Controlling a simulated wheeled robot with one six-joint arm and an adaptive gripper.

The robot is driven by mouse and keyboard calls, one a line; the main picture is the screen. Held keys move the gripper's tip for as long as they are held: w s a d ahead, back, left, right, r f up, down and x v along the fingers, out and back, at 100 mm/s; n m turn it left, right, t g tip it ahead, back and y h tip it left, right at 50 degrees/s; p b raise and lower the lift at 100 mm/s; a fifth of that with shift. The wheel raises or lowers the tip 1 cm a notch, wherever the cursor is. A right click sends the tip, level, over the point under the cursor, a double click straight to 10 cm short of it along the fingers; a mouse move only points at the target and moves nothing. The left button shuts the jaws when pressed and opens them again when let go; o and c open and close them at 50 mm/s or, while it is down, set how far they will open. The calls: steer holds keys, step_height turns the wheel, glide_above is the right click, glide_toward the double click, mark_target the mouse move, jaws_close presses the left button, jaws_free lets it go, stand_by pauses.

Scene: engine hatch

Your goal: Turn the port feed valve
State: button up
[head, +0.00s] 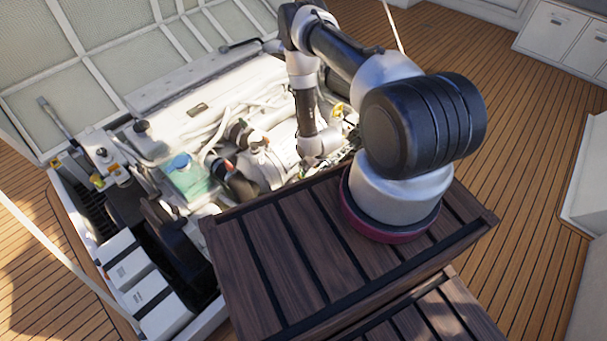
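In the head view my arm reaches over the wooden box edge and bends down into the open engine hatch (215,318). Its wrist is low among the engine parts, at the right end of the bay. My gripper cannot be made out clearly there, and its fingers are too small or hidden to read. A small yellow part (339,108) shows just right of my wrist. I cannot tell whether it belongs to a valve. No part can be surely picked out as the port feed valve.
White hoses and a pale engine (262,160) fill the bay. A teal-topped container (188,176) and white boxes (158,303) stand left. A raised hatch lid (130,55) is behind. A slatted wooden box (290,250) is in front. Deck (520,130) at right is clear.

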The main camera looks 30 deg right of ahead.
mark_target(302, 174)
steer(key=shift+c, duration=1)
steer(key=shift+s+d, duration=0.1)
steer(key=shift+d, duration=0.3)
steer(key=c, duration=0.3)
steer(key=w+d, duration=0.1)
steer(key=d, duration=0.1)
steer(key=w+d+m, duration=0.1)
steer(key=w+d, duration=0.1)
steer(key=w+d+m+h, duration=0.1)
steer(key=shift+w+d+r+t, duration=0.25)
steer(key=shift+d+t, duration=0.05)
steer(key=shift+d, duration=0.1)
jaws_close()
steer(key=w+d+m+g, duration=0.3)
steer(key=d+m, duration=0.3)
steer(key=m, duration=0.4)
steer(key=s+a+m+g+y, duration=0.2)
steer(key=a+m+y, duration=0.1)
steer(key=a+m, duration=0.5)
steer(key=shift+m, duration=0.5)
steer(key=x, duration=0.9)
steer(key=shift+w+d, duration=0.3)
steer(key=shift+d, duration=0.05)
